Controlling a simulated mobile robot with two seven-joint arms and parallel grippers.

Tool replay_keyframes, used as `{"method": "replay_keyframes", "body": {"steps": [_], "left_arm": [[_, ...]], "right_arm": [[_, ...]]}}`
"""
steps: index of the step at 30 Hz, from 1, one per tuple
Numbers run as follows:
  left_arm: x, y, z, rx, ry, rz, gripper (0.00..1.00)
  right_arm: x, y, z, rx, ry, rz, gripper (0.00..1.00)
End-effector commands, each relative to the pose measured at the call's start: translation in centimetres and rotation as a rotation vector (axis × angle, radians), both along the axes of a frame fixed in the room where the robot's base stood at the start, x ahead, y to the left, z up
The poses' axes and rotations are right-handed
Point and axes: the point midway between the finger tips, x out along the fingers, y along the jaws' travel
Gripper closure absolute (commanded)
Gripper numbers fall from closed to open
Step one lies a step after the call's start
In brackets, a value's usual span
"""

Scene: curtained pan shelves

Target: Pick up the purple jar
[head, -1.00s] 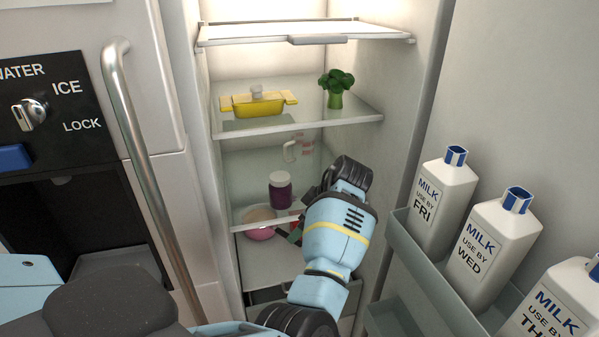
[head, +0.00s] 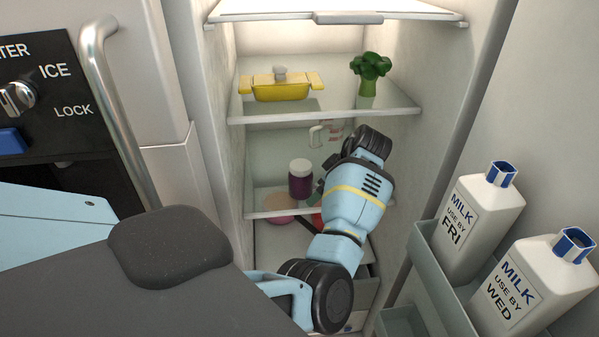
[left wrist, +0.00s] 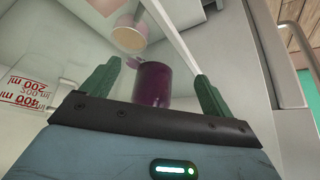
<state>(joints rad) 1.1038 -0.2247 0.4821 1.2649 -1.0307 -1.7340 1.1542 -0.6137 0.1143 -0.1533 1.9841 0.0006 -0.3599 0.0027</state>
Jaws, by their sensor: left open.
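The purple jar (head: 301,184) with a pale lid stands upright on the glass shelf below the broccoli shelf, inside the open fridge. My left gripper (head: 315,197) is just right of the jar in the head view, its fingers partly hidden behind my wrist. In the left wrist view the jar (left wrist: 153,86) shows between the two green fingers of the open gripper (left wrist: 157,76), with visible gaps on both sides. I cannot tell whether the jar is fully between the fingertips. My right gripper is not in view.
A pink bowl (head: 280,206) sits left of the jar. A clear measuring cup (head: 325,134) is behind my wrist. A yellow pot (head: 281,90) and broccoli (head: 369,72) stand on the shelf (head: 325,112) above. Milk bottles (head: 478,222) fill the door rack (head: 440,270) at right.

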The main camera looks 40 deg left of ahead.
Motion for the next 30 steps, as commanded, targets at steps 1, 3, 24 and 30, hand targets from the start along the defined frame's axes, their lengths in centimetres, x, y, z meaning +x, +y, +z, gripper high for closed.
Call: {"method": "replay_keyframes", "body": {"steps": [1,3,24,30], "left_arm": [[-0.1,0.8,0.2,0.001,-0.001,0.003,0.13],[-0.2,1.5,0.1,-0.001,-0.002,0.001,0.13],[-0.8,6.8,0.1,0.001,-0.001,0.002,0.13],[-0.9,7.3,-1.1,-0.001,0.001,0.000,0.13]], "right_arm": [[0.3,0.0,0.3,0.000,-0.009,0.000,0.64],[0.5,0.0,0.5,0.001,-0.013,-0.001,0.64],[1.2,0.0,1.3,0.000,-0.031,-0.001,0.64],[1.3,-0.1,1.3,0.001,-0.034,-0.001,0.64]]}}
